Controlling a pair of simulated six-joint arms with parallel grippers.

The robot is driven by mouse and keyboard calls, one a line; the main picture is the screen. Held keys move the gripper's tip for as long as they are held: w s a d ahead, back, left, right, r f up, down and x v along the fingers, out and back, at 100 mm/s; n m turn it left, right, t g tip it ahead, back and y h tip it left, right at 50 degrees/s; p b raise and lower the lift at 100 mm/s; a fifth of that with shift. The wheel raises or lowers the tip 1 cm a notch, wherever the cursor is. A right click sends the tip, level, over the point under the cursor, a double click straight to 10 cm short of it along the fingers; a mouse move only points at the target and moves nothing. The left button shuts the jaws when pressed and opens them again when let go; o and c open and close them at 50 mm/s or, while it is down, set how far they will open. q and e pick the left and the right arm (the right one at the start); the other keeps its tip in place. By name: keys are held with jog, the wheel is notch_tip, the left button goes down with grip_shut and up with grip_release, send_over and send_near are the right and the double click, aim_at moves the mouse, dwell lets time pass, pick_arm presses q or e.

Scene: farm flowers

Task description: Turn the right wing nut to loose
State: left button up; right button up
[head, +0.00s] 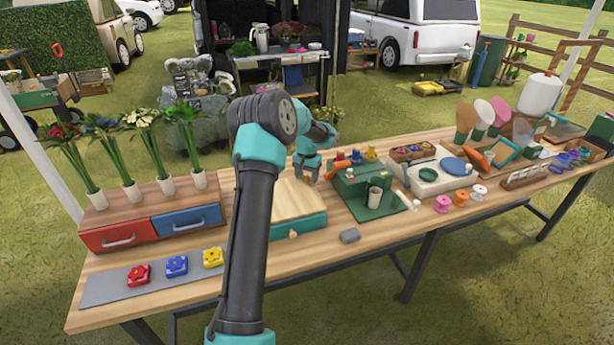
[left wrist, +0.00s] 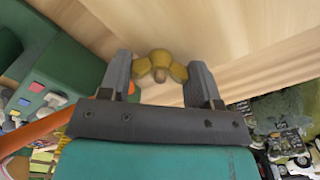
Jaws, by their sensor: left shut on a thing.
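A mustard-yellow wing nut (left wrist: 160,62) shows in the left wrist view, with two lobes and a round middle, against pale wood. My left gripper (head: 307,172) is over the back right part of the wooden-topped press (head: 296,198) with a teal base. In the left wrist view the fingers of my left gripper (left wrist: 163,72) stand on either side of the wing nut, shut on it. In the head view the wing nut cannot be made out clearly at the gripper, and my left arm covers the press's left side. My right gripper is not in view.
Left of the press stand a red drawer (head: 115,237) and a blue drawer (head: 187,220) under several flower vases. A grey mat (head: 110,289) holds flower blocks. A green tray (head: 375,206) with a cup is close on the right.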

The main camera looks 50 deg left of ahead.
aim_at(307, 176)
pick_arm(q)
jog(key=n, duration=0.4)
jog(key=shift+n, duration=0.4)
jog(key=n, duration=0.4)
jog(key=shift+n, duration=0.3)
jog(key=o, duration=0.9)
jog(key=shift+r, duration=0.1)
notch_tip(307, 176, up, 17)
jog(key=shift+r, duration=0.1)
dwell(0.4)
